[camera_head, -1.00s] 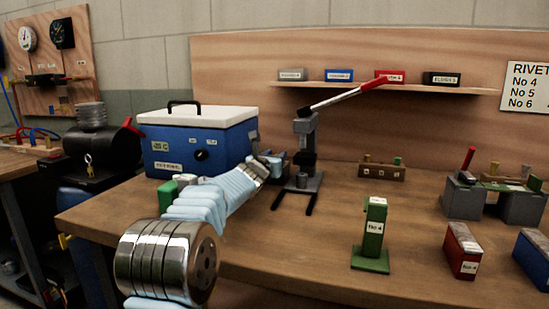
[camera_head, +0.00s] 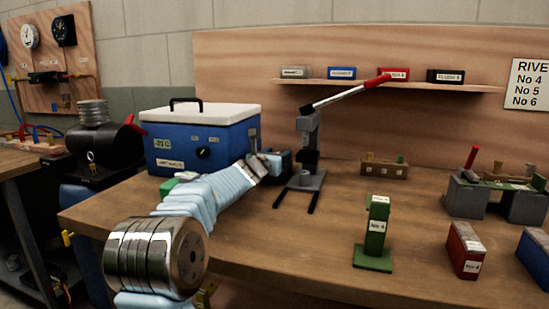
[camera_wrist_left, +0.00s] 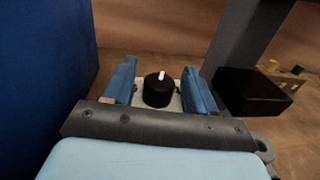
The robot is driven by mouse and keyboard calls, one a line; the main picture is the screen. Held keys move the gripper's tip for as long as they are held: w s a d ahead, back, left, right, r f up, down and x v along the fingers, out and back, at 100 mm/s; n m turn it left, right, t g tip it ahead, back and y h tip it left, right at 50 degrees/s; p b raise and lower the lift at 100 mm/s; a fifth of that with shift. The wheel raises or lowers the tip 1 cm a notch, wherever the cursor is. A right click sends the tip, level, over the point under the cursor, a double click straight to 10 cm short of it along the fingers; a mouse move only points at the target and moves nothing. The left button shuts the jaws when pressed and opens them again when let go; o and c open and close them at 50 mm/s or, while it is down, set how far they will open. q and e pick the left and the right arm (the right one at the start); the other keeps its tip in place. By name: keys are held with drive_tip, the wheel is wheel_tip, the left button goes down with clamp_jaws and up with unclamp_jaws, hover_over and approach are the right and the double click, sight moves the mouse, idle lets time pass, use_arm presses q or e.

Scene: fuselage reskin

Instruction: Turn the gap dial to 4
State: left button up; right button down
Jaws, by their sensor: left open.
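In the left wrist view, a round black dial (camera_wrist_left: 158,91) with a white pointer mark sits on a small pale plate. The blue fingers of my left gripper (camera_wrist_left: 161,70) are open, one on each side of the dial, with a visible space on both sides. The pointer is near the dial's far edge; no numbers are readable. In the head view, my left gripper (camera_head: 268,163) is between the blue cooler and the lever press (camera_head: 308,150). The dial cannot be made out there. My right gripper is not in view.
The blue cooler (camera_head: 180,152) with a white lid stands close to my left arm. A green No 4 block (camera_head: 376,230) and a red box (camera_head: 464,250) stand on the bench (camera_head: 320,245). The bench front between my arm and the green block is clear.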

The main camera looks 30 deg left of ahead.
use_arm(q)
drive_tip(key=shift+s+f+b, duration=0.1)
drive_tip(key=shift+s+b, duration=0.2)
drive_tip(key=shift+s, duration=0.15)
drive_tip(key=s+b, duration=0.2)
drive_tip(key=s, duration=0.1)
drive_tip(key=s+d+b, duration=0.1)
drive_tip(key=s+b, duration=0.1)
drive_tip(key=s, duration=0.1)
drive_tip(key=s+b, duration=0.2)
drive_tip(key=s, duration=0.1)
drive_tip(key=shift+s+d+f, duration=0.15)
drive_tip(key=shift+s+d, duration=0.05)
drive_tip(key=shift+s, duration=0.15)
drive_tip(key=shift+s+r+b, duration=0.2)
drive_tip(key=shift+s+b, duration=0.2)
drive_tip(key=shift+s, duration=0.25)
drive_tip(key=shift+d, duration=0.1)
